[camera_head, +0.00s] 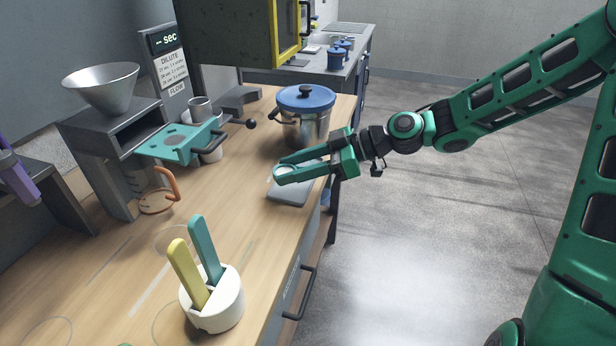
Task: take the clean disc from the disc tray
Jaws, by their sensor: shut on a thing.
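The disc tray (288,192) is a flat grey slab on the wooden counter, near its right edge and in front of the blue-lidded pot. My green gripper (279,168) reaches in from the right and is over the tray. Its fingers are closed on a small pale disc (288,169), taken here as the clean disc. The fingers hide much of the disc and the back part of the tray. I cannot tell how far the disc is above the tray.
A steel pot (306,115) with a blue lid stands just behind my gripper. A white holder (213,305) with yellow and teal handles stands in front. A teal stand (180,140) and a funnel (103,85) are at left. Floor to the right is clear.

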